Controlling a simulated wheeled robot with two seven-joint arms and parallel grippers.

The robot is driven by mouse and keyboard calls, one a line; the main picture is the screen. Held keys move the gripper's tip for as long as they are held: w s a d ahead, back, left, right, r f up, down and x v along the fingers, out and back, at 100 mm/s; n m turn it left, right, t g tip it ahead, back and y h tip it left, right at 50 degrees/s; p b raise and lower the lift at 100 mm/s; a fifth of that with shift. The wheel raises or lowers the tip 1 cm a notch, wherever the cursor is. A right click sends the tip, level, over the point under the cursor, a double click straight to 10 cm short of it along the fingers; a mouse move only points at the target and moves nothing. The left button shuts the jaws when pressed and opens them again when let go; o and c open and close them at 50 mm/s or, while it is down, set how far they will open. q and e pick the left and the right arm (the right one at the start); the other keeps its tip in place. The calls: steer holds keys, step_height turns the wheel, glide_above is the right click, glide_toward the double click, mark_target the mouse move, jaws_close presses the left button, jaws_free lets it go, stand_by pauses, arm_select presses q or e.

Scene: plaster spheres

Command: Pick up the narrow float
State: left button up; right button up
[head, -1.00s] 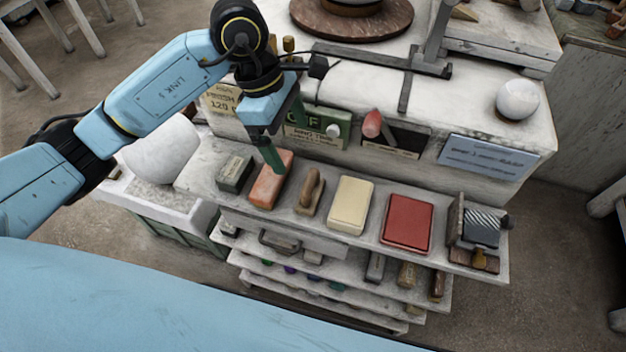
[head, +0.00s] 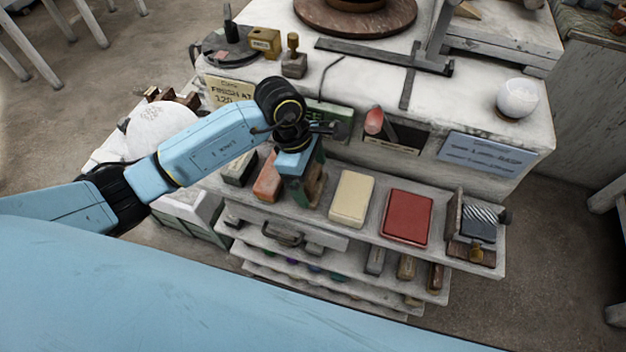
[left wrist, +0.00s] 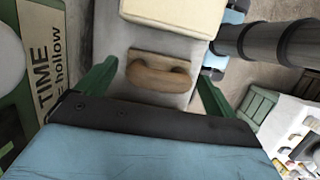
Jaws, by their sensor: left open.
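The narrow float, a small wooden block with a rounded brown handle, stands on the top shelf; its handle shows in the left wrist view (left wrist: 160,76). In the head view the float (head: 317,186) is mostly hidden by my left gripper (head: 304,192). The left gripper is open, with its green fingers above and on either side of the float. In the left wrist view the float lies between the two fingers, with clear gaps at both sides. My right gripper is not in view.
An orange block (head: 267,180) and a dark block (head: 238,167) lie left of the float. A cream block (head: 351,198) lies close on its right, then a red block (head: 407,217). The raised worktop with its sign cards (head: 485,157) stands behind the shelf.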

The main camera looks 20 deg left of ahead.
mark_target(311, 172)
arm_select(q)
steer(key=shift+f, duration=0.15)
steer(key=c, duration=1.2)
step_height(311, 172, up, 18)
steer(key=shift+r+b, duration=0.1)
steer(key=shift+b, duration=0.75)
